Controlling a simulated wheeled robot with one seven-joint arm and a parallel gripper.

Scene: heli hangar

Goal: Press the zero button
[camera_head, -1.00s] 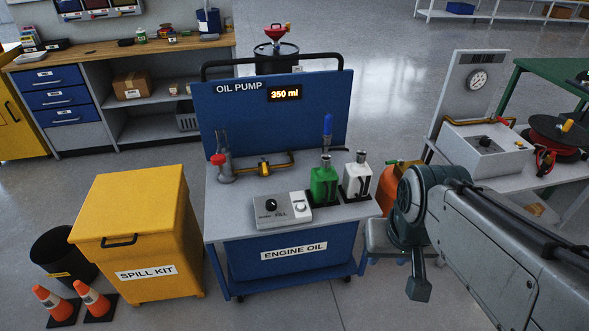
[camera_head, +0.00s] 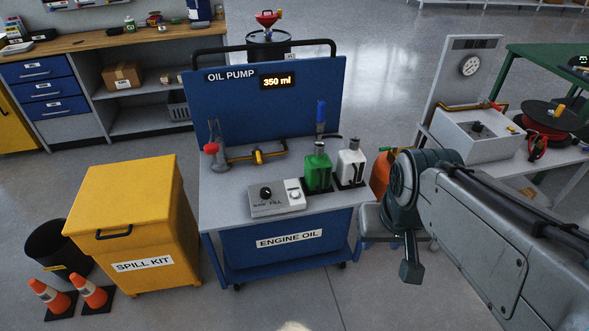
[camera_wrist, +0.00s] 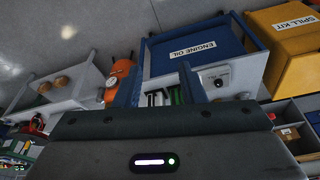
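No button marked zero can be read in either view. The blue oil pump cart (camera_head: 225,110) carries a lit display (camera_head: 277,82) reading 350 ml. On its grey top sits a small control box (camera_head: 272,208) with a black knob (camera_head: 265,193) and a pale button or switch (camera_head: 293,194); the lettering includes FILL. The box also shows in the wrist view (camera_wrist: 214,76). In the head view my gripper (camera_head: 411,268) hangs right of the cart, apart from the box.
A green bottle (camera_head: 318,172) and a white bottle (camera_head: 350,167) stand right of the control box. A glass flask (camera_head: 216,132) stands at the left. The yellow spill kit (camera_head: 130,225) is left of the cart. A bench with a gauge (camera_head: 469,66) stands at the right. Floor in front is clear.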

